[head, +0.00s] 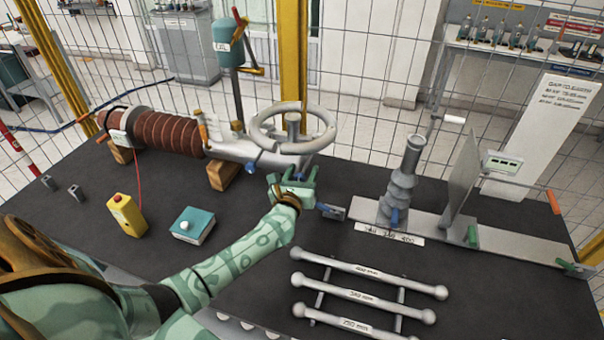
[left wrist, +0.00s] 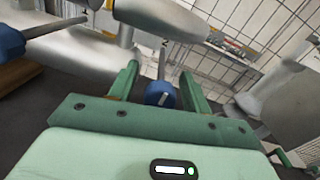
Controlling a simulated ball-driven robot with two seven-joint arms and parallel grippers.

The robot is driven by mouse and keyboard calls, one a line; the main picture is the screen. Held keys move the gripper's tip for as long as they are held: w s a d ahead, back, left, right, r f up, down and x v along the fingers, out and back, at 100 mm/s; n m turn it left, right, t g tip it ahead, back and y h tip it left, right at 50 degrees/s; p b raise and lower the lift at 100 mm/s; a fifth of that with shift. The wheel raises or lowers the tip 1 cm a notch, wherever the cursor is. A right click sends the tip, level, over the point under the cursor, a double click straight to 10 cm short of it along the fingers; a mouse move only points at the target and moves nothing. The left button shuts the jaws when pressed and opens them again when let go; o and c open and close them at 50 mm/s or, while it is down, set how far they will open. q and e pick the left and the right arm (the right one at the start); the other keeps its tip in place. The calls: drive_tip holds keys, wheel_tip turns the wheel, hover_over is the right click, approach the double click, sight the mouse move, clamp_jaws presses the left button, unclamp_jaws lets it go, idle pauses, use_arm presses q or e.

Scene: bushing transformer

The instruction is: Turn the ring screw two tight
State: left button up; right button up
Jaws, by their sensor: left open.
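A grey ring (head: 292,128) like a handwheel sits at the right end of the transformer bushing. Blue-headed ring screws are set around its lower side. One blue screw (head: 250,168) shows left of my gripper. My left gripper (head: 292,177) is open below the ring's near side. A further blue screw (left wrist: 10,42) is at the left edge there. My right gripper is not in view.
The brown ribbed bushing (head: 165,132) lies on wooden blocks at the left. A yellow button box (head: 126,214) and teal box (head: 192,226) stand in front. Labelled rods (head: 370,270) lie at the near right. A grey insulator (head: 402,180) stands further right. A wire fence closes the back.

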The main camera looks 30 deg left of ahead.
use_arm(q)
drive_tip(key=c, duration=1)
